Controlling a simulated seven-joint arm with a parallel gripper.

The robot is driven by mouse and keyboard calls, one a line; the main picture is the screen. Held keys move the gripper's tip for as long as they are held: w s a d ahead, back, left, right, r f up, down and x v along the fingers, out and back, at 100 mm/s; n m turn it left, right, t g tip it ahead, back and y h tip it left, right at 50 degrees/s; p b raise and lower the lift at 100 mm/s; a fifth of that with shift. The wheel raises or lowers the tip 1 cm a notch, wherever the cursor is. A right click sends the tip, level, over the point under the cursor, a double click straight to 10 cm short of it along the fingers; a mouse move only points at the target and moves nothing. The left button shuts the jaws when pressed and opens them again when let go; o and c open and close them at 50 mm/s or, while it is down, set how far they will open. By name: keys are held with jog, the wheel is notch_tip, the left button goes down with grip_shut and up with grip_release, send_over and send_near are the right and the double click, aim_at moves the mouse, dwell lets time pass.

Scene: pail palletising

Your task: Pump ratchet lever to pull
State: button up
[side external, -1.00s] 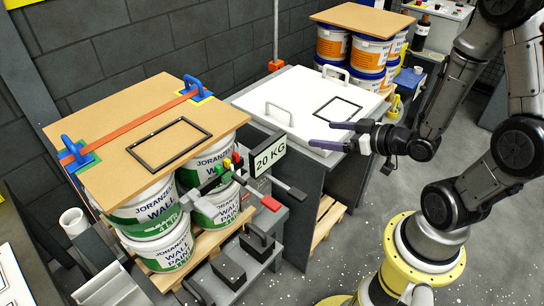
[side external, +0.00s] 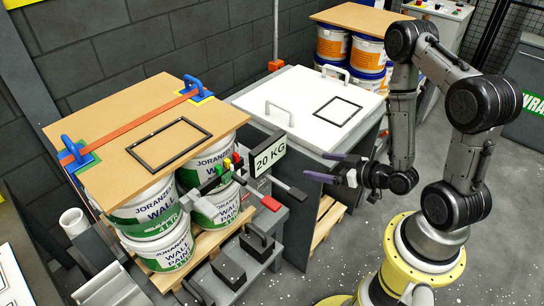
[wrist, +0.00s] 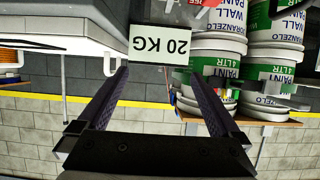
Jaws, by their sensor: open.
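A dark lever bar with a light grey end (side external: 290,188) sticks out below the 20 KG sign (side external: 268,157). Beside it is a bar with a red tip (side external: 270,203); I cannot tell for sure which is the ratchet lever. An orange strap (side external: 130,127) crosses the brown board (side external: 100,165) between blue corner pieces. My gripper (side external: 320,165) is open and empty, right of the sign and levers and apart from them. In the wrist view, the fingers (wrist: 157,75) stand apart with the upside-down sign beyond them.
Paint pails (side external: 150,215) stand under the board on a wooden pallet (side external: 225,233). A white-topped bench (side external: 300,90) with two handles is behind my gripper. Dark blocks (side external: 228,272) sit on the grey frame in front. Open floor (side external: 320,270) lies below my gripper.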

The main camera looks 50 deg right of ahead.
jog(key=x, duration=0.9)
jog(key=shift+w, duration=0.2)
jog(key=shift+s, duration=0.1)
jog(key=v, duration=1)
jog(key=w+a+r+n+t, duration=0.1)
jog(key=w+a+r+n, duration=0.15)
jog(key=r, duration=0.65)
jog(key=w+a+r+n+t, duration=0.1)
jog(key=w+r, duration=0.2)
jog(key=r, duration=0.5)
jog(key=w+a+r+n+t, duration=0.1)
jog(key=w+a+r+n, duration=0.15)
jog(key=r, duration=0.65)
jog(key=s+r+m+g, duration=0.4)
jog(key=s, duration=0.5)
jog(key=s+f+m+g, duration=0.2)
jog(key=s+f+g, duration=0.4)
jog(key=s, duration=0.6)
jog(key=shift+s+a+f+g, duration=0.35)
jog(key=shift+a+f+g, duration=0.05)
jog(key=shift+f, duration=0.3)
